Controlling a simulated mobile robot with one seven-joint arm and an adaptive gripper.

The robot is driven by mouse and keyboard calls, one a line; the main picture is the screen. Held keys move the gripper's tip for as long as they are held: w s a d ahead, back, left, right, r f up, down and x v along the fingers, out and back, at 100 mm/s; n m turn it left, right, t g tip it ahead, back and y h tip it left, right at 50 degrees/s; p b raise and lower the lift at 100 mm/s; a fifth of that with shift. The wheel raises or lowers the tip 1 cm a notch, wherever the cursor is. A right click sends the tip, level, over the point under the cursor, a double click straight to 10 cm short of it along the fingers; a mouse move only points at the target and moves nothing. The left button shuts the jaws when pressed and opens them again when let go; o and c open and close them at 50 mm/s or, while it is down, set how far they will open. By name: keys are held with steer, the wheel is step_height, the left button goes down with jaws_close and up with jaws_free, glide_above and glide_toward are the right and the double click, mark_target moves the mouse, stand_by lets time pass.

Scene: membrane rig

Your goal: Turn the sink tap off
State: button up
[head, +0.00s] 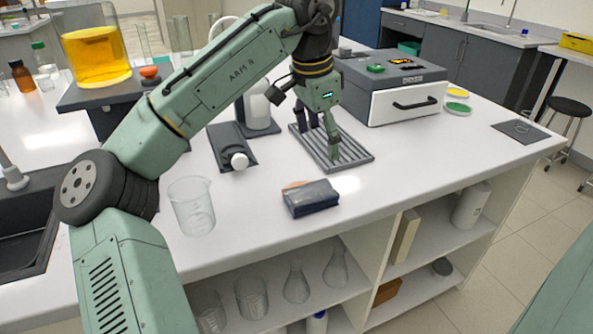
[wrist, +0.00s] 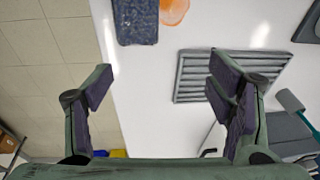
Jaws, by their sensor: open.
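A dark sink (head: 20,240) is at the left edge of the head view, partly cut off and partly behind my arm. A grey fitting that looks like its tap (head: 12,176) stands at its back rim. I cannot make out its handle or whether water runs. My gripper (head: 319,137) is far to the right of the sink, above a grey slatted rack (head: 358,158). In the wrist view my gripper (wrist: 160,88) has its fingers wide apart with nothing between them. The wrist view does not show the sink or tap.
A dark blue packet (head: 311,199) lies at the counter's front. A glass beaker (head: 192,208) stands between it and my arm. A grey drawer unit (head: 400,103) is behind the rack. An orange-filled vessel (head: 96,55) stands on a dark stand behind my arm.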

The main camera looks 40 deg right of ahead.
steer(key=a+y, duration=0.1)
steer(key=y, duration=0.1)
glide_above(315, 192)
steer(key=shift+g, duration=0.3)
steer(key=f, duration=0.5)
steer(key=shift+w+d+f, duration=0.15)
steer(key=shift+w+f, duration=0.05)
steer(key=shift+w, duration=0.05)
steer(key=f+p, duration=0.1)
steer(key=f, duration=0.1)
steer(key=f+p, duration=0.1)
steer(key=f, duration=0.1)
steer(key=shift+s+a+f, duration=0.15)
steer(key=shift+a+f, duration=0.05)
steer(key=shift+f, duration=0.65)
steer(key=shift+c, duration=0.6)
steer(key=c, duration=1.2)
steer(key=shift+r, duration=0.15)
